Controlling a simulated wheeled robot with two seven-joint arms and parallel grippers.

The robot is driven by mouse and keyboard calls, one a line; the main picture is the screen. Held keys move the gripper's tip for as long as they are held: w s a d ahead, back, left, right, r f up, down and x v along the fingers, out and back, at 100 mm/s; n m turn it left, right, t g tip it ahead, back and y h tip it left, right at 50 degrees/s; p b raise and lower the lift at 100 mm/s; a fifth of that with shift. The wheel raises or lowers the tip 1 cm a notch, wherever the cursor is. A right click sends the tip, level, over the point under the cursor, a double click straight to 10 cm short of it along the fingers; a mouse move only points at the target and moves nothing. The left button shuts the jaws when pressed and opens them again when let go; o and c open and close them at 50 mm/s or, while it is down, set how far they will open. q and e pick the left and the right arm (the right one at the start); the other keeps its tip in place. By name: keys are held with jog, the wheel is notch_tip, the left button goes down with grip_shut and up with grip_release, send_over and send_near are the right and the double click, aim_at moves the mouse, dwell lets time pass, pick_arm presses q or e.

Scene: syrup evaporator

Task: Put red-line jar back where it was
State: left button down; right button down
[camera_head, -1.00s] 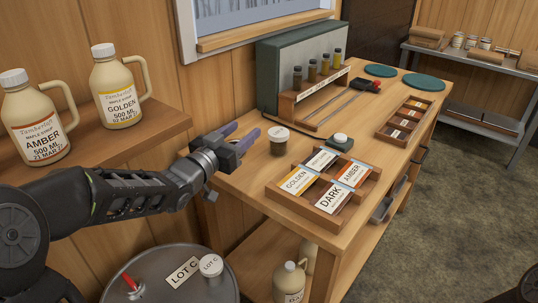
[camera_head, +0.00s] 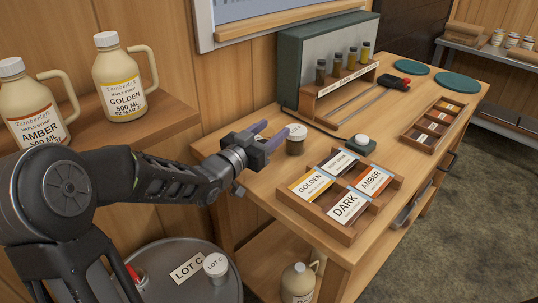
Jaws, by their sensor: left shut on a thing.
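A small dark jar (camera_head: 295,145) with a pale lid stands on the wooden table near its left end. No red line can be made out on it from here. My left gripper (camera_head: 276,136) reaches in from the left and is shut on this jar, its purple fingers at the jar's side. The jar appears to rest on the tabletop. My right gripper is out of view.
A divided wooden tray (camera_head: 345,238) with GOLDEN, DARK and AMBER cards lies right of the jar. A white-topped device (camera_head: 361,144) sits behind the tray. A rack (camera_head: 350,84) of sample bottles stands farther back. Syrup jugs (camera_head: 124,85) stand on the left shelf.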

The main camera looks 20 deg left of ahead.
pick_arm(q)
jog(key=shift+f, duration=1.1)
jog(key=shift+f, duration=0.1)
jog(key=shift+f, duration=1.75)
jog(key=shift+f, duration=0.1)
jog(key=c, duration=0.6)
grip_release()
